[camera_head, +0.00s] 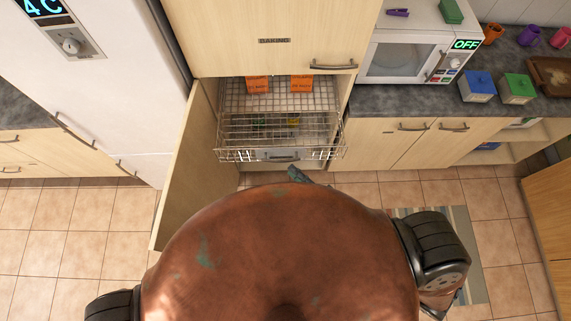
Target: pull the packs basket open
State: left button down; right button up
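The open lower part of the tall cabinet holds wire baskets. Two orange packs (257,84) stand at the back of the upper wire basket (280,104). A wire basket front (280,154) sits lower and nearer to me, with small yellow and green things behind its wires. I cannot tell clearly where one basket ends and the other begins. My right gripper (308,177) shows only in small part, just below the basket front and above my body's edge. Whether its fingers are open or touch anything is hidden. My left gripper is out of view.
The cabinet door (187,165) stands open on the left. A pale drawer front with a handle (283,158) shows low behind the wires. The closed BAKING door (272,41) is above. A counter with a microwave (400,60) is at right.

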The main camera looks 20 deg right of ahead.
jog(key=shift+v, duration=2.35)
jog(key=s+d+f+n+g+h+b, duration=0.25)
jog(key=d+f, duration=0.25)
jog(key=f, duration=0.8)
jog(key=s+d+f+n+g+h+b, duration=0.25)
jog(key=d+f, duration=0.25)
jog(key=f, duration=0.7)
jog(key=s+d+f+n+g+h+b, duration=0.1)
jog(key=d+f+n+h+b, duration=0.2)
jog(key=f, duration=1)
jog(key=s+d+f+n+g+h+b, duration=0.1)
jog(key=s+f+g, duration=0.3)
jog(key=s+f, duration=0.5)
jog(key=s+d+f+n+g+b, duration=0.3)
jog(key=s+f, duration=0.7)
jog(key=s, duration=0.5)
jog(key=shift+f+n+g+h+b, duration=0.25)
jog(key=shift+n+g+h+b, duration=0.15)
jog(key=shift+n+g, duration=0.2)
jog(key=shift+s+d, duration=0.1)
jog(key=shift+d, duration=0.05)
